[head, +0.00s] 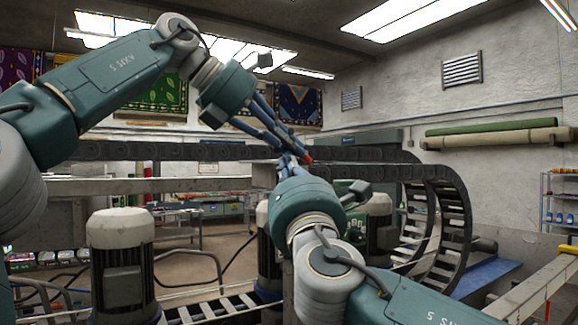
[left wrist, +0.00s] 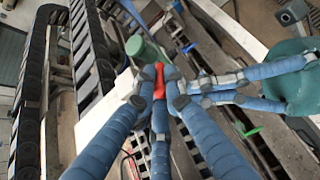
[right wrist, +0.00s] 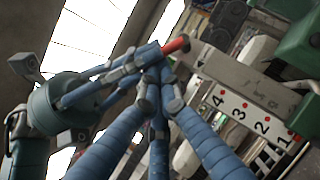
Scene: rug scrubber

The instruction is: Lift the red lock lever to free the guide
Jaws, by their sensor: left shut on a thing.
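The red lock lever (head: 308,158) shows as a small red tip beside my left gripper (head: 298,152) in the head view. In the left wrist view, the lever (left wrist: 159,82) stands between the blue fingertips of my left gripper (left wrist: 160,98), which is shut on it. The right wrist view shows the red end (right wrist: 178,45) sticking out past the left fingertips. My right gripper (head: 290,163) is just below the left one, its fingertips (right wrist: 158,95) drawn close together. Whether it holds anything is unclear.
Black cable chains (head: 440,210) and long rails run behind the grippers. A grey motor (head: 122,255) stands at the left, another (head: 378,228) behind my right arm. A dark green block (right wrist: 300,45) is near the numbered plate. The two grippers are crowded close together.

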